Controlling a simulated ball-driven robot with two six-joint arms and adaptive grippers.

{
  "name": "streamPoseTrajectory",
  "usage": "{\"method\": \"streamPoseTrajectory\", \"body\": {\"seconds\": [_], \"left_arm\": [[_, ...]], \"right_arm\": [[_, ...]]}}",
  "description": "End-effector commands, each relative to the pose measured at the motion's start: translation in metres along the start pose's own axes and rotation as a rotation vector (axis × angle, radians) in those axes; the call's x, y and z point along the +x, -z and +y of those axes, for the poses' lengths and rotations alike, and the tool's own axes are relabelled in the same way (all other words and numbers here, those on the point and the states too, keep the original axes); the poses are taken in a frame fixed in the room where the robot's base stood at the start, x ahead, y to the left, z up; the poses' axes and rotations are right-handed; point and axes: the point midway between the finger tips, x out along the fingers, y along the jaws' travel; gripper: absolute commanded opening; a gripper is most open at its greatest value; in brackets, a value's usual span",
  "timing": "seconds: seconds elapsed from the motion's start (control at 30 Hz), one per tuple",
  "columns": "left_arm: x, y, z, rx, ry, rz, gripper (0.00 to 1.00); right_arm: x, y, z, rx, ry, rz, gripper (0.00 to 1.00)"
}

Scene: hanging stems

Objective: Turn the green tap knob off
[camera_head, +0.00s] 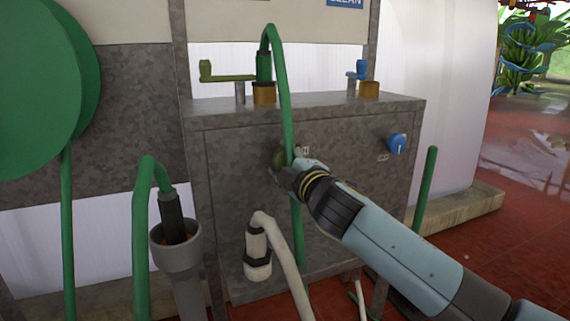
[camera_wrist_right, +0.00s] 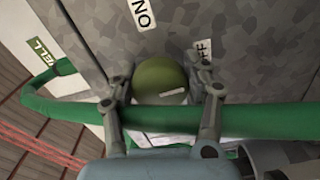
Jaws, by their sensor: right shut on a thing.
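The green tap knob (camera_wrist_right: 160,78) sits on the front of a grey metal cabinet, between the fingers of my right gripper (camera_wrist_right: 163,88) in the right wrist view. The fingers are closed on its two sides. A white pointer mark shows at the knob's lower edge in that view. An ON label (camera_wrist_right: 142,12) and a partly hidden OFF label (camera_wrist_right: 203,50) are beside it. In the head view the knob (camera_head: 279,158) is partly hidden by my right gripper (camera_head: 285,172) and a green hose. My left gripper is not in view.
The green hose (camera_head: 284,110) hangs down right in front of the knob and crosses my right fingers in the wrist view. A blue knob (camera_head: 396,143) is on the cabinet (camera_head: 225,150) at right. A white hose (camera_head: 285,262) and a grey holder (camera_head: 176,256) stand in front.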

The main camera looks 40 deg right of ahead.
Motion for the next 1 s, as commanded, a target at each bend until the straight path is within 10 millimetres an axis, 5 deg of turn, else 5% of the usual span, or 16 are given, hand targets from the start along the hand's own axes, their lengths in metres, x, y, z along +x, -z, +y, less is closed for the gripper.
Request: {"method": "streamPoseTrajectory", "body": {"seconds": [0.73, 0.77, 0.93, 1.0], "left_arm": [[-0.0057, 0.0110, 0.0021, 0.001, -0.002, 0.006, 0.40], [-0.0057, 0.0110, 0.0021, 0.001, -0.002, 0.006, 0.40], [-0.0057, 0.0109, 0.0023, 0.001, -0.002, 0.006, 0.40], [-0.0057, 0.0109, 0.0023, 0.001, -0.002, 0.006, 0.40]], "right_arm": [[-0.0005, -0.0010, -0.0023, 0.090, 0.004, -0.003, 0.16], [-0.0005, -0.0010, -0.0023, 0.090, 0.004, -0.003, 0.50], [-0.0003, -0.0006, -0.0016, 0.089, 0.003, -0.002, 0.73], [-0.0003, -0.0005, -0.0014, 0.089, 0.002, -0.002, 0.73]]}}
